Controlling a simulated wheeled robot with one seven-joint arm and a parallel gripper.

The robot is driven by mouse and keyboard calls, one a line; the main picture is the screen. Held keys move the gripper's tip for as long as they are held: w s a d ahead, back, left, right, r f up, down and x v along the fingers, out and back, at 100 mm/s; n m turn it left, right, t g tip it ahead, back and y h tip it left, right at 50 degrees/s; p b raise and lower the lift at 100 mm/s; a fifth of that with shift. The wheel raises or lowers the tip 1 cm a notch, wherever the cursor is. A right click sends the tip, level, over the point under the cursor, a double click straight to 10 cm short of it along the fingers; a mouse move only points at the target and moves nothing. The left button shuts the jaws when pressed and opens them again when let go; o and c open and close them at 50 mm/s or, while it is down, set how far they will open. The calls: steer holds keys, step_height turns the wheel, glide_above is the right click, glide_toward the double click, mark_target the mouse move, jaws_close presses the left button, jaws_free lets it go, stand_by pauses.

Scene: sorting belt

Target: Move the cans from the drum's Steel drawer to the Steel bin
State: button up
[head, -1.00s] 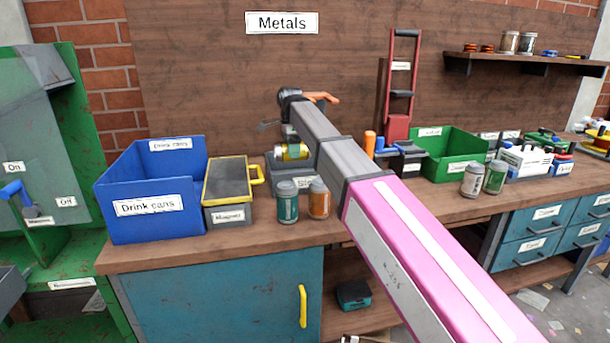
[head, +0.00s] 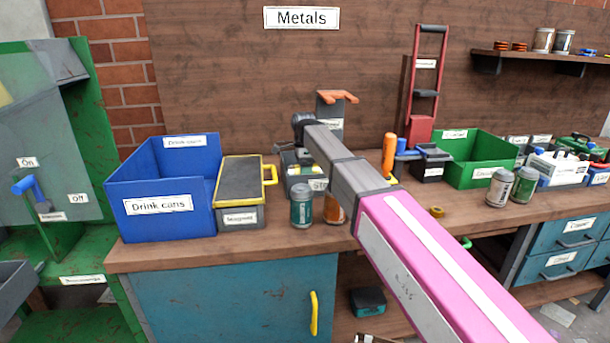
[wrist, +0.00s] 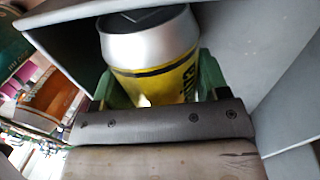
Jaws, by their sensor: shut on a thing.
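My gripper (wrist: 158,84) has its green fingers shut on a yellow can (wrist: 155,62) with a silver end, in the wrist view. Grey walls (wrist: 285,95) stand close around the can. In the head view my arm reaches to the grey Steel bin (head: 319,184), and the can is low within its opening, mostly hidden. I cannot tell if the can touches the bin's floor. The drum's Steel drawer is not identifiable in view.
A teal can (head: 301,206) and an orange can (head: 334,210) stand in front of the Steel bin. The Magnet box (head: 240,216) and blue Drink cans bin (head: 160,220) are to the left. A green bin (head: 480,175) stands to the right.

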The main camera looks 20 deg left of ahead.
steer(key=shift+f, duration=0.4)
steer(key=shift+f, duration=0.6)
steer(key=o, duration=0.9)
steer(key=r, duration=0.4)
steer(key=w+r, duration=0.1)
steer(key=r, duration=0.2)
steer(key=a+r, duration=0.1)
steer(key=r, duration=0.3)
steer(key=shift+w+r, duration=0.35)
steer(key=shift+w, duration=0.05)
steer(key=shift+r, duration=0.7)
